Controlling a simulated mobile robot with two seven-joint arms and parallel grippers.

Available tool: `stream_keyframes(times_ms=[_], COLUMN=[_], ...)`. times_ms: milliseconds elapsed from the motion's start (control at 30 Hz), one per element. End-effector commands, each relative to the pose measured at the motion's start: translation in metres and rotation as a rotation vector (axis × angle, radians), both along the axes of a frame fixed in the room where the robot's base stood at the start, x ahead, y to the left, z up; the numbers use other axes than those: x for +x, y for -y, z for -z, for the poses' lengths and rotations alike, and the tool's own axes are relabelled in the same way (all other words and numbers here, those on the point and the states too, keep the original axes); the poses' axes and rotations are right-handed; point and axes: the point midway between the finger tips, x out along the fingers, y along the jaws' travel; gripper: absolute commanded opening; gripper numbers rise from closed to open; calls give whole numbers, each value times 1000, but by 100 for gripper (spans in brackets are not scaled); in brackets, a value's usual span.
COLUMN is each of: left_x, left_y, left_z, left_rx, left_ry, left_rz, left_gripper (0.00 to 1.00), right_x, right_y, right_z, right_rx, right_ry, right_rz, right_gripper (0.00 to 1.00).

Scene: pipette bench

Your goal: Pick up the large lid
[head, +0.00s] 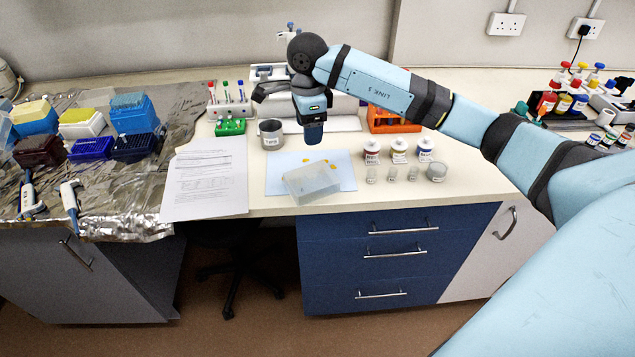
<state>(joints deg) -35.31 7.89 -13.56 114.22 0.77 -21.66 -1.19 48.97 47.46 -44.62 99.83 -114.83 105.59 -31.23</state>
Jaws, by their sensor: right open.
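A large translucent, box-shaped lid (312,182) lies on a pale blue mat (277,182) near the bench's front edge. It is set at a slight angle. Small yellow pieces (333,166) show on the mat just behind it. My right gripper (313,138) points down above and behind the lid, apart from it, and is open with nothing seen in it. Its fingers are small and dark in this view. My left gripper is not in view.
A grey metal cup (271,134) stands left of my right gripper. White-capped bottles (398,150) and small clear vials (392,173) stand right of the mat. Printed sheets (207,178) lie left of it. An orange rack (390,122) stands behind the bottles.

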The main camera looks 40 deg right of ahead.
Motion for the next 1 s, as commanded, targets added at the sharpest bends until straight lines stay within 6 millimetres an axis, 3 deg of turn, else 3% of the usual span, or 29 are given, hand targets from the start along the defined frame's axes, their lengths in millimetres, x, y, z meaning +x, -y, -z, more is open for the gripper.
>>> stream_keyframes(times_ms=[400,733,1000], left_x=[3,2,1], left_y=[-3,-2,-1], left_z=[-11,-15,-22], left_rx=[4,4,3], left_ry=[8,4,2], left_rz=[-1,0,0], left_gripper=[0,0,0], right_x=[-1,0,1], right_y=[0,2,3], right_z=[72,95,132], right_rx=[-2,0,0], right_ry=[-4,-4,-3], right_rz=[2,2,1], right_gripper=[64,64,64])
